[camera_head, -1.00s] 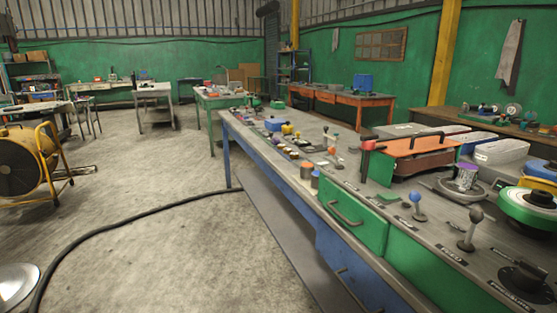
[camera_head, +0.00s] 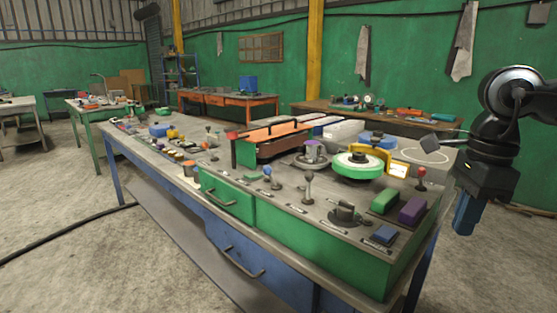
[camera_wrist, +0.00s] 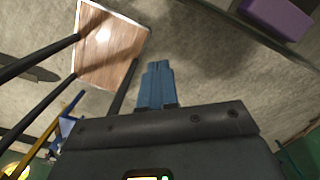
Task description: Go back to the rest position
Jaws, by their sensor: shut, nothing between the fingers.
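My gripper (camera_head: 464,215) hangs at the right side of the head view, pointing down past the right end of the workbench (camera_head: 232,249). Its blue fingers are together and hold nothing. In the wrist view the shut fingers (camera_wrist: 155,84) point out over the concrete floor. They appear apart from everything around them.
Close to my gripper on the bench end are a purple block (camera_head: 411,210), a green block (camera_head: 384,200) and a red-knobbed lever (camera_head: 421,177). The wrist view shows a wooden-topped stool (camera_wrist: 108,50). Bare floor (camera_head: 500,275) lies below my gripper.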

